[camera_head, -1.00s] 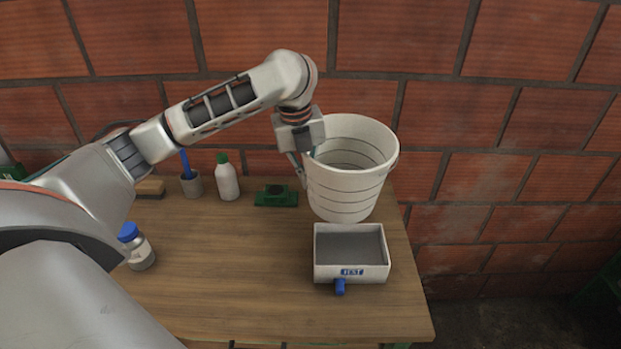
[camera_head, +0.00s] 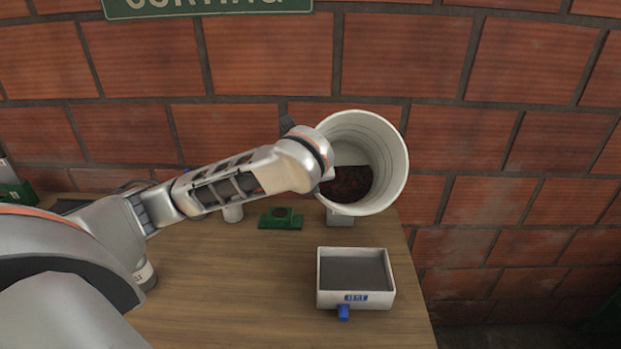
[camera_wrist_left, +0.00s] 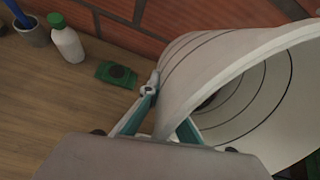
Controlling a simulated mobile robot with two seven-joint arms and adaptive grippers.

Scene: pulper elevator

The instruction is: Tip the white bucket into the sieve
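The white bucket (camera_head: 397,160) is held up above the back right of the table, tilted with its mouth toward the camera. Dark red contents (camera_head: 350,184) show inside it. My left gripper (camera_wrist_left: 168,112) is shut on the bucket's rim, one finger on each side of the wall in the left wrist view; in the head view my wrist hides it. The white box labelled TEST (camera_head: 327,298), with a grey mesh-like floor and a blue spout, appears to be the sieve. It stands in front of and below the bucket and looks empty. My right gripper is not in view.
A green block (camera_head: 281,218) lies left of the bucket. A white bottle with a green cap (camera_wrist_left: 69,42) stands farther left. A small grey object (camera_head: 340,218) shows under the bucket. A brick wall is close behind. The table's middle is clear.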

